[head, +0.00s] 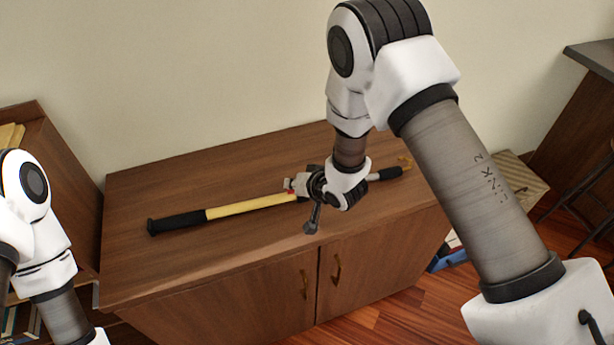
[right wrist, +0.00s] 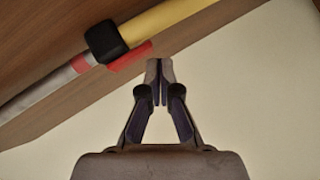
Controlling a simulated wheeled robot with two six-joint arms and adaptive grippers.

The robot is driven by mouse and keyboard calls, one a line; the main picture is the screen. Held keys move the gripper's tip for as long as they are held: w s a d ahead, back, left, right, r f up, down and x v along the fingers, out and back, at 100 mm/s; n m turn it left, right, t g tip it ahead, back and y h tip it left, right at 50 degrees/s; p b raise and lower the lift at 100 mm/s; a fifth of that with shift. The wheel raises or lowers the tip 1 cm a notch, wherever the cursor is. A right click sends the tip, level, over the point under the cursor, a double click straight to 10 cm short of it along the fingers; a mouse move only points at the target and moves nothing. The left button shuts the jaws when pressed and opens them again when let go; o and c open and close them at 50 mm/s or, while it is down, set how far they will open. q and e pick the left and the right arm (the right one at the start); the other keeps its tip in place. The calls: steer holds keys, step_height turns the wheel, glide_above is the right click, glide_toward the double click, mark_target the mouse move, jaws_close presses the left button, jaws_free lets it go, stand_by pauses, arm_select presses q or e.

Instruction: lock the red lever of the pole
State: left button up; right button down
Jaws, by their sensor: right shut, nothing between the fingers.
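The pole lies on top of the wooden cabinet. In the right wrist view, a black clamp (right wrist: 105,41) joins the yellow tube to the grey tube. The red lever (right wrist: 131,56) lies beside the clamp, roughly along the pole; whether it is fully closed I cannot tell. My right gripper (right wrist: 159,67) is shut and empty, its tips close to the lever's end on the wall side. It also shows in the head view (head: 291,184), hiding much of the clamp.
The cabinet top (head: 200,175) is clear around the pole, with a wall behind it. A bookcase (head: 60,160) stands at the left. A box (head: 515,180) and a stool (head: 590,190) are at the right. My left arm is at the left edge, away from the pole.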

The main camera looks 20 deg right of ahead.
steer(key=shift+d+f, duration=0.1)
steer(key=shift+d, duration=0.75)
steer(key=shift+r+p, duration=0.35)
steer(key=shift+r, duration=0.05)
step_height(320, 180, up, 3)
steer(key=p, duration=0.2)
steer(key=shift+w+p, duration=0.15)
steer(key=shift+p, duration=0.2)
arm_select(q)
steer(key=shift+s+a+r+b, duration=0.2)
steer(key=shift+s+r+b, duration=0.2)
steer(key=shift+r+b, duration=0.5)
arm_select(e)
steer(key=s+r, duration=0.7)
steer(key=shift+s+a+r, duration=0.15)
steer(key=shift+s, duration=0.1)
arm_select(q)
steer(key=shift+f, duration=0.2)
arm_select(e)
steer(key=shift+w, duration=0.1)
